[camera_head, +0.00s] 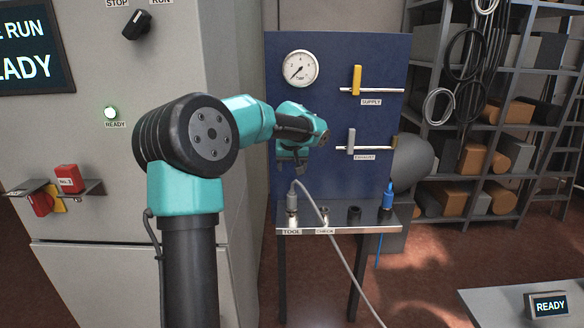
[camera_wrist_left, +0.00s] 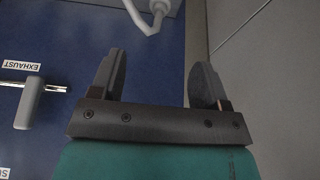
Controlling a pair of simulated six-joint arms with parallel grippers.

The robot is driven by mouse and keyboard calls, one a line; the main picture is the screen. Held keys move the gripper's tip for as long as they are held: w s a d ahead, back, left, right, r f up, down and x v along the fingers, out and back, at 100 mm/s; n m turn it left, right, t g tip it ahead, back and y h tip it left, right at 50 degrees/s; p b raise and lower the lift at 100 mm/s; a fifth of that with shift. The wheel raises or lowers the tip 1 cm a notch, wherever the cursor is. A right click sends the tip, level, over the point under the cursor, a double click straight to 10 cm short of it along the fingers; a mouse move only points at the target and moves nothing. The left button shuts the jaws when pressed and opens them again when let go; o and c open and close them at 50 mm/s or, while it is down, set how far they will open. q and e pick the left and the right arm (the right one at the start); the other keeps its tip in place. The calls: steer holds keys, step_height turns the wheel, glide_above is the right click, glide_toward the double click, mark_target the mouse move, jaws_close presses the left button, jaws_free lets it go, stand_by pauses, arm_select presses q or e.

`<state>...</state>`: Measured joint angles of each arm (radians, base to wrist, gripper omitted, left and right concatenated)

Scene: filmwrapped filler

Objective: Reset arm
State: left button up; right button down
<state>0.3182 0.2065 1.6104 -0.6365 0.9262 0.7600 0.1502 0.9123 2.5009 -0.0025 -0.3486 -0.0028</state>
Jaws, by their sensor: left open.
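My left arm, teal and black, reaches in from the left in the head view. Its gripper (camera_head: 299,168) is beside the blue panel (camera_head: 290,110), above the small shelf, and partly hidden by my own wrist. In the left wrist view, the left gripper (camera_wrist_left: 157,72) has its two dark fingers spread apart with nothing between them. A grey connector (camera_head: 292,200) with a grey cable stands upright in the TOOL place, below the gripper and apart from it. It also shows in the left wrist view (camera_wrist_left: 158,8) beyond the fingers. My right gripper is not in view.
The panel carries a gauge (camera_head: 300,68), a yellow supply valve handle (camera_head: 357,80) and a grey exhaust handle (camera_head: 351,141). The shelf (camera_head: 345,228) also holds a blue connector (camera_head: 388,195). A cabinet (camera_head: 100,160) with a lit green READY lamp (camera_head: 111,113) stands close on the left.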

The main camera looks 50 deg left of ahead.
arm_select(q)
steer(key=w+d+f+m+h, duration=0.1)
steer(key=d+f+m+h, duration=0.1)
steer(key=d+f, duration=0.65)
steer(key=d+f+m+h, duration=0.15)
steer(key=d+f, duration=0.45)
steer(key=f, duration=0.6)
steer(key=w+d+f+m+h, duration=0.1)
steer(key=d+f+m+h, duration=0.1)
steer(key=d+f, duration=0.75)
steer(key=s+d+f+m+g+h, duration=0.1)
steer(key=s+d+f, duration=0.6)
steer(key=s+f, duration=0.2)
steer(key=s+d+f+m+g, duration=0.1)
steer(key=s+d+f, duration=0.7)
steer(key=s+f, duration=0.2)
steer(key=shift+s+h, duration=0.35)
steer(key=shift+s, duration=0.3)
steer(key=shift+c, duration=0.3)
